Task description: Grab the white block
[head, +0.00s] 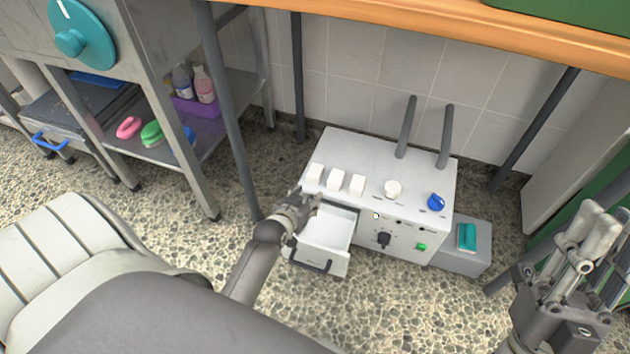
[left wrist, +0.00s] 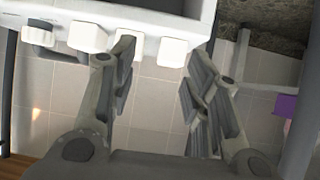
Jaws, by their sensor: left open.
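Three small white blocks stand in a row along the front top edge of a white machine (head: 375,165): the left one (head: 315,173), the middle one (head: 335,180) and the right one (head: 357,184). My left gripper (head: 307,199) is just in front of the left block, above the drawer. In the left wrist view, its open fingers (left wrist: 160,85) have a gap between them. The left block (left wrist: 172,52) shows beyond that gap, and nothing is held. My right gripper (head: 598,245) is at the right edge, far from the blocks; its finger opening is unclear.
A pulled-out white drawer (head: 325,238) sits below my left gripper. Two grey posts (head: 405,128) rise from the machine's top, near a white round knob (head: 392,188) and a blue knob (head: 436,202). A table leg (head: 228,120) stands to the left; an orange tabletop (head: 450,25) overhangs.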

